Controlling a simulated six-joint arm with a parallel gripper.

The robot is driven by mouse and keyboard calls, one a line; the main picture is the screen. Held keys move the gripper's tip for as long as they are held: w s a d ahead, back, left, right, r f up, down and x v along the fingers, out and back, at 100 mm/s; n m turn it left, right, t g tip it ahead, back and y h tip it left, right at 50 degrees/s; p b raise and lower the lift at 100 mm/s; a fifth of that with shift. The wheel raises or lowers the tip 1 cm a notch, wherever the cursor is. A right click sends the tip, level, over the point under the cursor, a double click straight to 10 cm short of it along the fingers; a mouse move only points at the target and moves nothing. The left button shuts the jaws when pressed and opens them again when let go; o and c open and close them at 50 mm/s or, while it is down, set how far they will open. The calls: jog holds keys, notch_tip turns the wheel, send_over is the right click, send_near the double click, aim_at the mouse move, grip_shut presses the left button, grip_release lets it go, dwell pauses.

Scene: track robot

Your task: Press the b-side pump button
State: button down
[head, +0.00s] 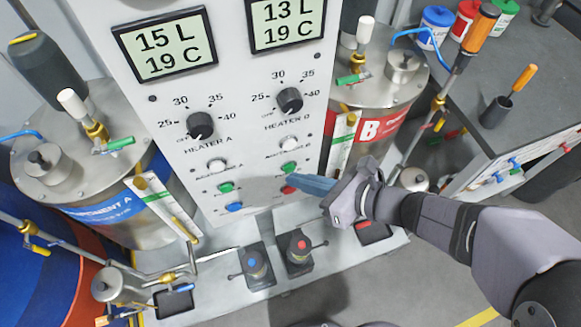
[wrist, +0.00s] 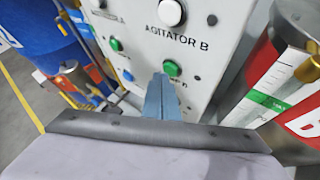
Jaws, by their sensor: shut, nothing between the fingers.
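The white control panel (head: 255,130) has a left and a right column of controls. In the right column, a green button (head: 289,168) sits below the white AGITATOR B button, with a red button (head: 288,190) under it. The green button also shows in the wrist view (wrist: 172,68). My gripper (head: 294,182) is shut and empty, its blue fingertips close to the panel between the green and red buttons. In the wrist view my fingertips (wrist: 162,80) overlap the green button's lower left and hide the red one. The small label there is partly covered; contact cannot be told.
The left column has a green button (head: 226,187) and a blue button (head: 234,207). Tank A (head: 95,185) stands left of the panel and tank B (head: 385,85) right, with a level gauge between tank B and the panel. Two small pumps (head: 298,250) stand below.

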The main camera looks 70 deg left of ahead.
jog(key=shift+a, duration=0.45)
dwell(0.3)
jog(key=shift+d, duration=0.5)
jog(key=shift+d, duration=2.95)
jog(key=w+d+f+n+t+h+p, duration=0.15)
jog(key=w+d+n, duration=0.25)
jog(key=w+d, duration=0.45)
jog(key=w+d+f+n+t+h+p, duration=0.1)
jog(key=w+d+n+t+h, duration=0.3)
jog(key=d, duration=0.7)
jog(key=w+d+n+t+h, duration=0.1)
jog(key=w+d+n+h, duration=0.1)
jog(key=d, duration=0.8)
jog(key=w+d+r+n+t+h+p, duration=0.1)
jog(key=w+d, duration=0.4)
jog(key=d, duration=0.6)
jog(key=shift+w+d+r+n+h, duration=0.3)
jog(key=shift+n+h, duration=0.35)
jog(key=shift+n, duration=0.45)
